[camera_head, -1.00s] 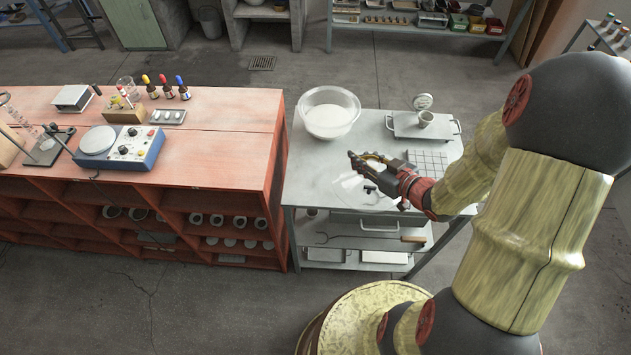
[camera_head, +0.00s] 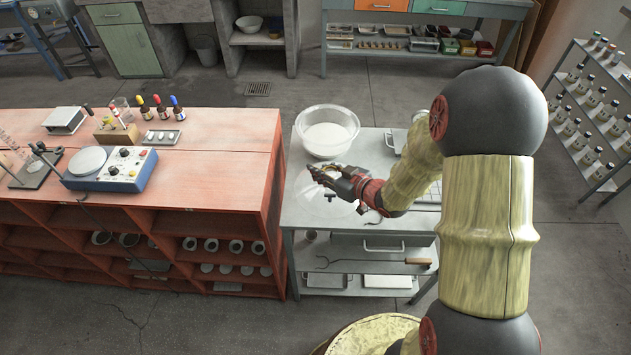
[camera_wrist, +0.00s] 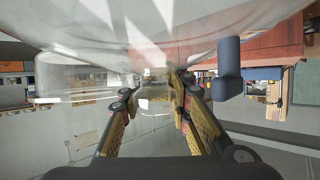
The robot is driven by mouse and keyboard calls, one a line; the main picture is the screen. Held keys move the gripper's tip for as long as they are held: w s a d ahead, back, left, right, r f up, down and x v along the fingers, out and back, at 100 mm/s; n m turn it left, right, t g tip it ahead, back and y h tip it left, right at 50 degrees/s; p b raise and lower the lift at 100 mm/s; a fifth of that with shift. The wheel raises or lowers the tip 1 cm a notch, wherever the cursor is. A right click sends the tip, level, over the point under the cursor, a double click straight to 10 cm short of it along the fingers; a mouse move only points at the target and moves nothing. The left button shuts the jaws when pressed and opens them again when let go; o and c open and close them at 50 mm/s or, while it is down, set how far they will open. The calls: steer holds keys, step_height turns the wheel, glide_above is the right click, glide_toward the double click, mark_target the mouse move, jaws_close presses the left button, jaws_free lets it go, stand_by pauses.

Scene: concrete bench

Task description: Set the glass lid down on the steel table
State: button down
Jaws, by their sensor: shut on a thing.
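The glass lid (camera_head: 318,205) is a clear, shallow disc with a dark knob, over the front left part of the steel table (camera_head: 410,218). In the wrist view the clear glass of the lid (camera_wrist: 150,28) fills the top, with the dark knob (camera_wrist: 229,66) at its right. My gripper (camera_head: 322,172) is over the table, at the lid's back edge. In the wrist view my gripper (camera_wrist: 153,85) has its fingers shut on the lid's rim; the exact contact is blurred by the glass. I cannot tell how high the lid is above the table.
A glass bowl (camera_head: 327,135) with pale contents stands at the table's back left, close behind my gripper. My arm hides most of the tray (camera_head: 396,140) and part of the grid (camera_head: 428,194). The red bench (camera_head: 215,165) adjoins on the left.

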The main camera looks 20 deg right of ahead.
steer(key=shift+w+a+f+b, duration=0.2)
steer(key=shift+w+f, duration=0.15)
steer(key=shift+f, duration=0.1)
steer(key=shift+w+a+f+b, duration=0.2)
steer(key=shift+w+f, duration=0.15)
steer(key=shift+f, duration=0.1)
step_height(320, 180, down, 3)
steer(key=shift+w+f+b, duration=0.1)
steer(key=shift+b, duration=0.85)
steer(key=c, duration=1.5)
jaws_free()
steer(key=shift+f, duration=0.1)
steer(key=shift+o, duration=0.2)
